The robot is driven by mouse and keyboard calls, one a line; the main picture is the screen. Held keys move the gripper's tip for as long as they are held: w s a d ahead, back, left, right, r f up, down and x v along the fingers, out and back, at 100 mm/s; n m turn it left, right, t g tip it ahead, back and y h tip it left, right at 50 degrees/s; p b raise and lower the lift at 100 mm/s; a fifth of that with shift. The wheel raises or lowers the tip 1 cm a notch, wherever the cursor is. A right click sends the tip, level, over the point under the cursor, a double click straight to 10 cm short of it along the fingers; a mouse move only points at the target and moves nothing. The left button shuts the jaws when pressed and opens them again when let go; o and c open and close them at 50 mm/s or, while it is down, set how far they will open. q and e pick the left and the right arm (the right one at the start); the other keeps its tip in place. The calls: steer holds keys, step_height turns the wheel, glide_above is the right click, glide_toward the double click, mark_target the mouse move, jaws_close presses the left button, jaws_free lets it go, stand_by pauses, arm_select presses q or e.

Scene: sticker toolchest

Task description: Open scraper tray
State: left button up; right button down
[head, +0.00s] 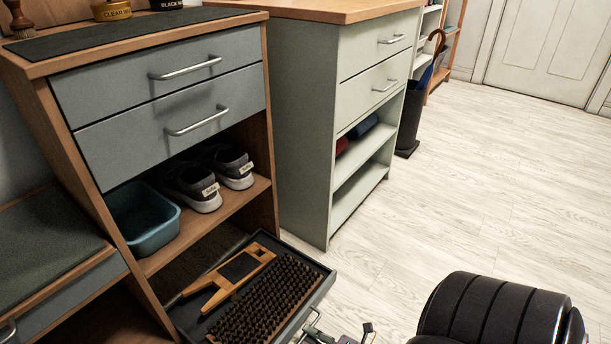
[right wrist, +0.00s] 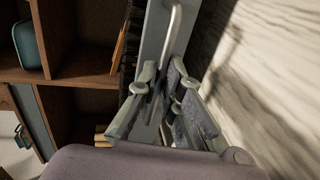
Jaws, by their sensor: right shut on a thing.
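The scraper tray (head: 325,287) is a dark shallow pull-out at the bottom of the wood-framed cabinet. It stands out from the cabinet and holds a bristled mat (head: 268,300) and a wooden scraper (head: 235,275). Its metal handle (head: 308,325) is on the front face, at the bottom edge of the head view. The right wrist view shows the handle (right wrist: 174,35) running between my fingers. My right gripper (right wrist: 163,78) is shut on this handle. Only a small part of my right gripper (head: 325,335) shows in the head view. My left gripper is out of view.
Above the tray, a shelf holds a teal bin (head: 145,222) and grey shoes (head: 205,185), under two closed grey drawers (head: 165,85). A pale green cabinet (head: 300,120) stands to the right. Open pale floor (head: 450,220) lies right of the tray.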

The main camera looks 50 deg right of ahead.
steer(key=shift+s, duration=0.1)
steer(key=c, duration=1.7)
jaws_free()
steer(key=v, duration=1.2)
